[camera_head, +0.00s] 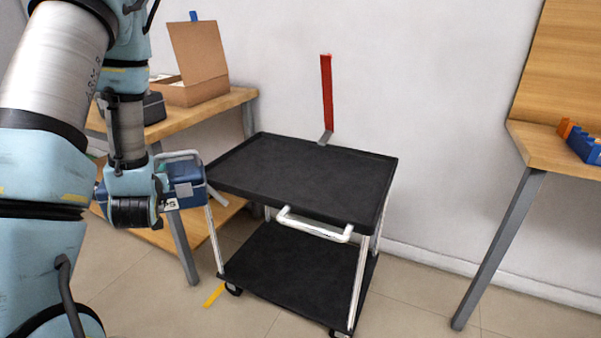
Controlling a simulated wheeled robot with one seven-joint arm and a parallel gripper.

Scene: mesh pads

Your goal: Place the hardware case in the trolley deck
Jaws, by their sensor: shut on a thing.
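A blue hardware case (184,193) with a pale label and a light grey handle hangs at the left of the trolley. My gripper (160,172) is at the case's handle and shut on it, though my wrist hides the fingers and the case's left part. The case is off the floor, beside the trolley's left edge. The trolley's black upper deck (300,172) has a raised rim and is empty. A lower black deck (290,275) is also empty. A white push handle (315,227) is on the trolley's near side.
A wooden bench (205,115) behind my arm holds an open cardboard box (193,75) and a dark case (153,108). A wooden table (545,148) at the right holds blue and orange bins (580,143). A red strip (326,92) is on the wall. Floor is clear between trolley and right table.

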